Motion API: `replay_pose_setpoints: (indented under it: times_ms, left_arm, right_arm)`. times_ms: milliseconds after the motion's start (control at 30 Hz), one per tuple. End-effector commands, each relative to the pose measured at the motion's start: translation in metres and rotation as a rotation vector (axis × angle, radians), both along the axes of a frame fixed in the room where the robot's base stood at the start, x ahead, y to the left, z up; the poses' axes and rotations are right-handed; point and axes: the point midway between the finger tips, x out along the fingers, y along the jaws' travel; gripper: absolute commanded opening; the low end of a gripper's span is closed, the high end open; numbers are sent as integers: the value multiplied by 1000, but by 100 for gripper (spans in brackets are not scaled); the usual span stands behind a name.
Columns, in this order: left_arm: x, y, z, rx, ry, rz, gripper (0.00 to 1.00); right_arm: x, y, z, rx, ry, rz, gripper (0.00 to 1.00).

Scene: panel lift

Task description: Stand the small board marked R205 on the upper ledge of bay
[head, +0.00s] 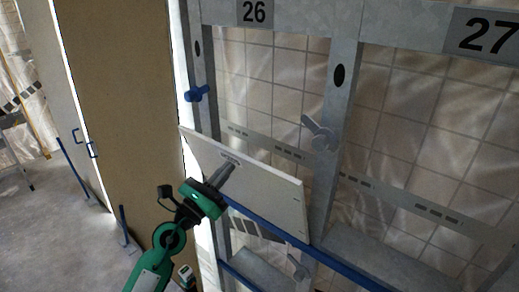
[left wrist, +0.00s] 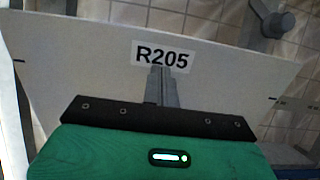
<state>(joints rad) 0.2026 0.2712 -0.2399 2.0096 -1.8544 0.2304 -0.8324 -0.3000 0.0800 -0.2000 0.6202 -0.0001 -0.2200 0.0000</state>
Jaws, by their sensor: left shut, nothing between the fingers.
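The small white board (head: 265,190) marked R205 leans in the bay under the sign 26 (head: 254,12), its lower edge at the blue-edged ledge (head: 275,232). It is tilted, with its upper left corner near the left post. In the left wrist view the board (left wrist: 90,60) fills much of the picture, with its R205 label (left wrist: 162,57) just beyond the fingertips. My left gripper (head: 228,168) is shut with nothing between its fingers; the tips are in front of the board at the label. Whether they touch it I cannot tell. My right gripper is not in view.
A blue knob (head: 197,93) sits on the left post and a grey wing-shaped clamp (head: 319,132) on the middle post. A lower blue-edged ledge (head: 240,277) lies below.

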Motion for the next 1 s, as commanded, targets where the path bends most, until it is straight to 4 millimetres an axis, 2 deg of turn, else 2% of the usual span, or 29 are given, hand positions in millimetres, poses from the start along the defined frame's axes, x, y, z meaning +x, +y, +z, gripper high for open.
replay_pose_setpoints:
  times_ms: [1000]
  left_arm:
    - [26, -17, 0, 1, 1, -1, 0]
  right_arm:
    - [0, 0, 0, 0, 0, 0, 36]
